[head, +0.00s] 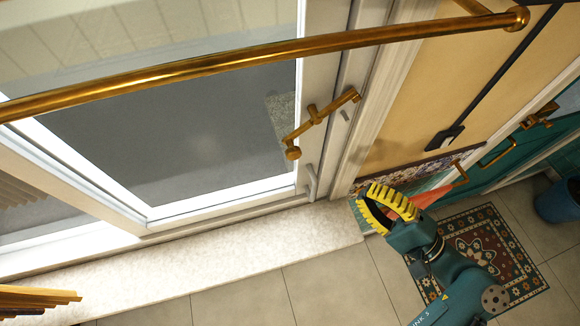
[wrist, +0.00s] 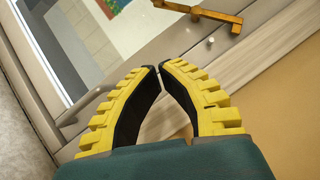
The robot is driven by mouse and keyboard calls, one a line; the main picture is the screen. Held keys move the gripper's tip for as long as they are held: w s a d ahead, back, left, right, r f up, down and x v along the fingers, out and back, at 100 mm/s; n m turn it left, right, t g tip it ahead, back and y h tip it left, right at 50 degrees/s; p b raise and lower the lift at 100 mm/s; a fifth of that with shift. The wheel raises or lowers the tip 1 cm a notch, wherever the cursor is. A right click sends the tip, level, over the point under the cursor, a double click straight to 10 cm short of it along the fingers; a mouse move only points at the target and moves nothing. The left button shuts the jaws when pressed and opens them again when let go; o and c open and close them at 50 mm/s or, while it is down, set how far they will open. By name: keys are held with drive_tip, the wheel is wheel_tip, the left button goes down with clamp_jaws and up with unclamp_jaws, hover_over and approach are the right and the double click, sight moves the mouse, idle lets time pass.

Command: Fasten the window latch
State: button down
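The brass window latch (head: 315,115) is on the white window frame, right of the glass in the head view. Its bar slants from a round knob at lower left to an end at upper right. Part of the latch also shows at the top of the wrist view (wrist: 197,12). My gripper (head: 362,192) is below and right of the latch, apart from it. In the wrist view its yellow, black-padded fingers (wrist: 160,70) meet or nearly meet at the tips, with nothing between them. I cannot tell whether the latch is engaged.
A brass rod (head: 240,67) crosses in front of the window. A small pale handle (head: 311,182) is low on the frame. The stone sill (head: 220,245) runs below. To the right are a yellow wall (head: 440,95), a patterned rug (head: 485,250) and a blue bin (head: 558,203).

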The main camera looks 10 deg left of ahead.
sight(292, 157)
drive_tip(key=shift+s+y, duration=0.2)
drive_tip(key=shift+y, duration=0.1)
drive_tip(key=shift+r, duration=0.1)
drive_tip(key=s+a+p+x, duration=0.1)
drive_tip(key=p+x, duration=0.3)
drive_tip(key=x, duration=0.8)
drive_tip(key=shift+s+a+r, duration=0.45)
drive_tip(key=shift+s, duration=0.05)
drive_tip(key=shift+s+a+r+m+t+p, duration=0.1)
drive_tip(key=shift+a+r+m+t+p, duration=0.1)
drive_tip(key=shift+a+m+t+p, duration=0.4)
drive_tip(key=shift+s+a+r+m+t+p, duration=0.15)
drive_tip(key=shift+m+t+p, duration=0.25)
drive_tip(key=shift+m, duration=0.5)
drive_tip(key=shift+s+a+r+m+t+p, duration=0.25)
drive_tip(key=shift+m+t+p, duration=0.2)
drive_tip(key=shift+m, duration=0.45)
drive_tip(key=shift+s+a+r+m+t+h+p, duration=0.1)
drive_tip(key=shift+a+r+m+t+h+p, duration=0.15)
drive_tip(key=shift+m+t, duration=0.65)
drive_tip(key=shift+a+r+m+t+h+p, duration=0.25)
drive_tip(key=shift+m+t+h+p, duration=0.25)
drive_tip(key=shift+m, duration=0.8)
drive_tip(key=shift+s+a+r+m+t+h+p, duration=0.15)
drive_tip(key=shift+r+m+t+p, duration=0.1)
drive_tip(key=shift+m+t, duration=0.7)
